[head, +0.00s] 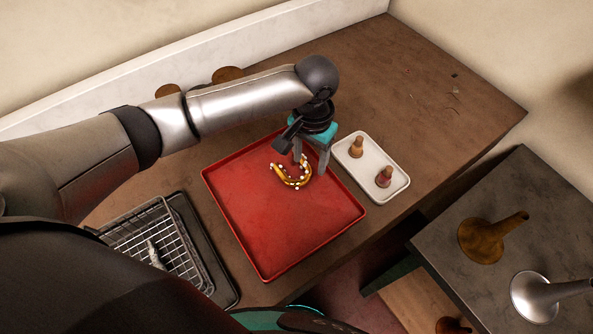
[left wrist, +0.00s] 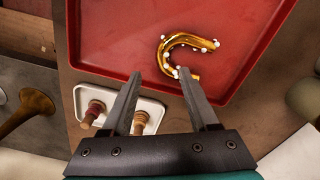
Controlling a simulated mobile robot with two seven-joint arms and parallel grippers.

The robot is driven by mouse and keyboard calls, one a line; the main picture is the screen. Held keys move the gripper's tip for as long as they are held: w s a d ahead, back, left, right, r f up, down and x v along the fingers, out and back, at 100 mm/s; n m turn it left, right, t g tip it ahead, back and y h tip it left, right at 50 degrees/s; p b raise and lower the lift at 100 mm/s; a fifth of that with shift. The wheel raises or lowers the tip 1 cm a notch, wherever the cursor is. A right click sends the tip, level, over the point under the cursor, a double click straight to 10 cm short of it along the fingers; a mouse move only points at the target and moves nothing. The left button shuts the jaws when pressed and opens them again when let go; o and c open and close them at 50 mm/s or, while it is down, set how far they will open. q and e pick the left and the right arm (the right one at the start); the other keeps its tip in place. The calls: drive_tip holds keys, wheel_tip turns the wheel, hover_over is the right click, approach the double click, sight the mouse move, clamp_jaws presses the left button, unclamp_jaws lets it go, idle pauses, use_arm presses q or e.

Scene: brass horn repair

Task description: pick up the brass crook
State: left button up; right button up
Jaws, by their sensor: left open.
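The brass crook (head: 291,180) is a shiny golden curved tube with several small white balls on it. It lies on the red tray (head: 258,237), near the tray's upper right part in the head view. It also shows in the left wrist view (left wrist: 169,52), ahead of the fingertips. My left gripper (head: 311,164) is open, just above and beside the crook at its upper right. In the left wrist view the two fingers (left wrist: 159,72) are spread with nothing between them, and one fingertip overlaps the crook's lower end. I cannot tell whether they touch. My right gripper is not in view.
A white dish (head: 395,197) with two small wooden pieces stands right of the red tray. A wire rack (head: 130,231) on a dark tray is at lower left. A grey side table (head: 450,240) holds horn-shaped pieces. The wooden bench (head: 440,80) is clear at upper right.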

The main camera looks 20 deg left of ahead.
sight(306, 176)
use_arm(q)
drive_tip(key=shift+s+a+f, duration=0.1)
drive_tip(key=shift+a+f, duration=0.05)
drive_tip(key=shift+f, duration=1.35)
drive_tip(key=shift+s+a+f, duration=0.1)
drive_tip(key=shift+f, duration=1.4)
drive_tip(key=shift+c, duration=0.3)
clamp_jaws()
